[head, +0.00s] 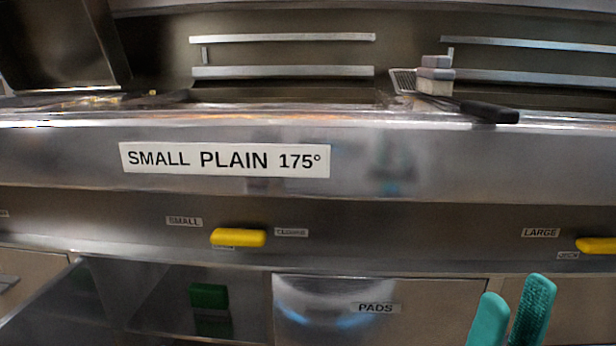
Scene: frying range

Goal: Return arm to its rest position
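My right gripper (516,288) shows at the bottom right as two teal fingers pointing up. There is a gap between the fingers and nothing in it, so it is open and empty. It is in front of the lower cabinet front, right of the "PADS" label, and its lower part is cut off by the picture's edge. My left gripper and arm are not in view.
A tool with a black handle (488,111) lies on the range top, its handle over the front edge. Grey and white blocks (435,80) sit by it. Yellow handles (238,237) jut from the front. A green block (208,296) is in the lower left compartment.

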